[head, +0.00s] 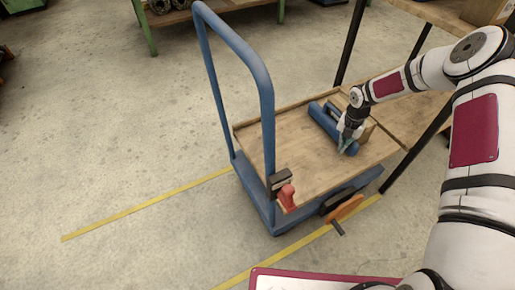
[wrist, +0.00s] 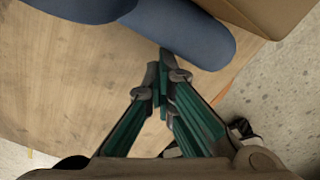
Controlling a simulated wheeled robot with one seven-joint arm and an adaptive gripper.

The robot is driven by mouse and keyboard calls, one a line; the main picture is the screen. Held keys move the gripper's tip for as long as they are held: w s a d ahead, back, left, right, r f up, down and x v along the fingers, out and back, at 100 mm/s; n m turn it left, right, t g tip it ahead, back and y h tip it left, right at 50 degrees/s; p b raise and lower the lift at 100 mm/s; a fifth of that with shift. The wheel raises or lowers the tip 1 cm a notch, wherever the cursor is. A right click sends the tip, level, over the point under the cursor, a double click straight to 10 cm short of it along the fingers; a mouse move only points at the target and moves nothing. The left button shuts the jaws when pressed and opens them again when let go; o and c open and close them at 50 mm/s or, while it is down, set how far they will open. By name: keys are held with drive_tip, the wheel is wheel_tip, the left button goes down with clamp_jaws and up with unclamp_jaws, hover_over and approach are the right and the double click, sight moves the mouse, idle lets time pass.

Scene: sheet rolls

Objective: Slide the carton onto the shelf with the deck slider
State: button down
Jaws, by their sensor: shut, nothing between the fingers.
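A blue push cart has a wooden deck (head: 285,150) and a tall blue handle (head: 262,75). A brown carton (head: 368,131) is mostly hidden behind my gripper (head: 345,147) at the deck's right side; a brown box side (wrist: 275,12) shows top right in the wrist view. My gripper (wrist: 161,88) is shut and empty, over the deck beside the blue rolls (head: 325,118); I cannot tell whether it touches them. The wooden shelf (head: 412,112) adjoins the deck's right edge.
An orange wheel with a dark crank (head: 346,207) is on the cart's near side. Dark shelf posts (head: 418,148) rise on the right. Yellow floor lines (head: 150,203) run beside the cart. A green-legged bench (head: 205,14) stands behind.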

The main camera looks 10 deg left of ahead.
drive_tip(key=shift+w+d+b, duration=0.3)
drive_tip(key=shift+w+d, duration=0.2)
drive_tip(key=shift+d, duration=0.25)
drive_tip(key=shift+w+d+b, duration=0.3)
drive_tip(key=shift+w+d, duration=0.2)
drive_tip(key=shift+d, duration=0.25)
drive_tip(key=shift+w+d+b, duration=0.3)
drive_tip(key=shift+w+d, duration=0.2)
drive_tip(key=shift+d, duration=0.35)
